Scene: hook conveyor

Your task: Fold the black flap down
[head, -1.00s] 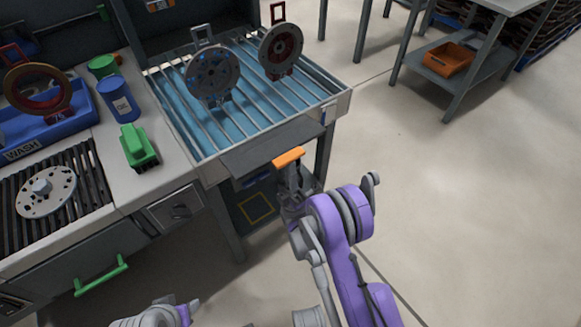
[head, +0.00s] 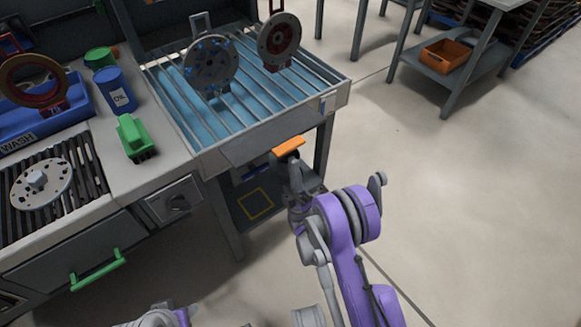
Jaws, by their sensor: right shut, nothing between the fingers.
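The black flap (head: 252,145) is a dark flat panel along the front edge of the blue wash basin. It now shows as a narrow band below the pale rim, tilted downward; its exact angle is hard to tell. An orange handle-like bar (head: 288,146) shows at its lower front edge. My right gripper (head: 291,160) is shut and empty, just below the orange bar. I cannot tell whether it touches the bar or the flap. My left gripper is not clearly in view; only part of my left arm shows at the bottom.
The barred basin (head: 215,115) holds two upright discs. Left of it are a green block (head: 135,137), a blue oil can (head: 115,92) and a blue wash tray (head: 45,125). A green drawer handle (head: 97,270) sticks out below.

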